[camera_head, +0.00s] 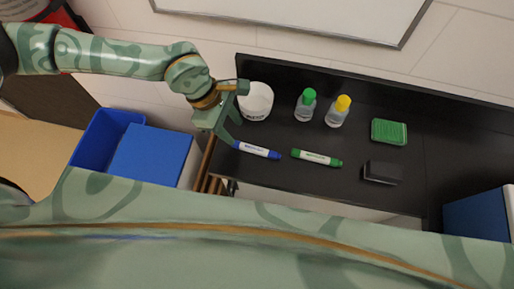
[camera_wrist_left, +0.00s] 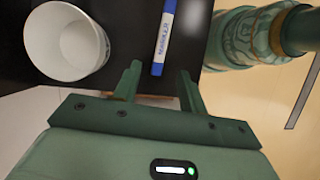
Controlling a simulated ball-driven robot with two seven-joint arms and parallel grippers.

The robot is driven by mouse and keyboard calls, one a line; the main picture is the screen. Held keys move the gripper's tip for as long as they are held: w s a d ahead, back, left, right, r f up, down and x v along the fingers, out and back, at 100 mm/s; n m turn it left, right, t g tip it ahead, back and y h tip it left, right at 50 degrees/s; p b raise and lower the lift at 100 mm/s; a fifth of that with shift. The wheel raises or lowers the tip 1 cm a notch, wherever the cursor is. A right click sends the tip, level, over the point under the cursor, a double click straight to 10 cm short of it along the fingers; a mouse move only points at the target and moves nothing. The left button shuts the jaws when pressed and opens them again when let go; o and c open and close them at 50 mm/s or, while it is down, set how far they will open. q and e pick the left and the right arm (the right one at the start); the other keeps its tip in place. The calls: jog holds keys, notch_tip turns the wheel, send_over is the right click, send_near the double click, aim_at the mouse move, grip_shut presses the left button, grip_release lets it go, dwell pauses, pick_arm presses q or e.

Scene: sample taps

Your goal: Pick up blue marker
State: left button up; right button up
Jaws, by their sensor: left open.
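The blue marker (camera_head: 257,150) has a white label and lies flat on the black table (camera_head: 290,180), near its left front part. It also shows in the left wrist view (camera_wrist_left: 164,38), pointing between the fingers. My left gripper (camera_head: 236,114) is open and empty, close to the marker's left end; in the left wrist view its two fingers (camera_wrist_left: 158,82) stand apart on either side of the marker's line. In the head view one finger partly overlaps the area by the marker's end. My right gripper does not show.
A white cup (camera_head: 257,102) stands beside the left gripper. A green marker (camera_head: 317,158), a green-capped bottle (camera_head: 306,105), a yellow-capped bottle (camera_head: 339,111), a green sponge-like block (camera_head: 389,132) and a dark eraser-like block (camera_head: 382,172) are farther right. Blue bins (camera_head: 150,155) stand left of the table.

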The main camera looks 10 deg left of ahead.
aim_at(247, 146)
pick_arm(q)
jog(key=x, duration=0.7)
jog(key=shift+d+f, duration=0.2)
jog(key=shift+d, duration=0.05)
jog(key=shift+c, duration=0.3)
grip_shut()
